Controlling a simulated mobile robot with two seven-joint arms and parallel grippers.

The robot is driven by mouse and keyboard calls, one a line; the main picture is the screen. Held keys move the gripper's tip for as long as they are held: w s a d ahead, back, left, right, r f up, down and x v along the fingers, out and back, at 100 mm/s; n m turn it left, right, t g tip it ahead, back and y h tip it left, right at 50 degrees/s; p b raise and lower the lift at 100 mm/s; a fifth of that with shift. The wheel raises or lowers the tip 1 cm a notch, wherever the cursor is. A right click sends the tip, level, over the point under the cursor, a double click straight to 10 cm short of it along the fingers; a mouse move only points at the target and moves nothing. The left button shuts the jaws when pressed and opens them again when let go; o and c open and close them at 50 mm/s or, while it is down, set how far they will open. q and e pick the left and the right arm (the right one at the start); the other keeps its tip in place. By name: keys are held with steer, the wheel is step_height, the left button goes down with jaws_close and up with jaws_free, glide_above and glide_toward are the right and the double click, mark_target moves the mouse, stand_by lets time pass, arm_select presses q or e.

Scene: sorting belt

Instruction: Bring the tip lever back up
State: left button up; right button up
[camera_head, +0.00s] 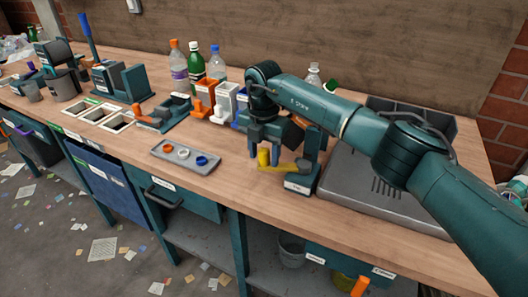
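The yellow tip lever (279,168) lies roughly level at the front of a small teal stand (300,184) on the bench. Its yellow upright grip (264,157) is at the left end. My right gripper (264,153) points down over this grip, with one finger on either side of it. The fingers look spread, with the grip between them; whether they touch it is too small to tell. My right arm comes in from the right and covers part of the bench behind the stand. My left gripper is not in view.
A grey tray with coloured rings (184,168) lies left of the lever. Orange, white and blue bins and several bottles (196,66) stand behind. A grey sink-like unit (350,200) is close on the right. The bench's front edge is near the lever.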

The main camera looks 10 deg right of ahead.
steer(key=shift+r, duration=0.1)
step_height(320, 180, up, 13)
steer(key=shift+b, duration=0.3)
steer(key=shift+c, duration=0.5)
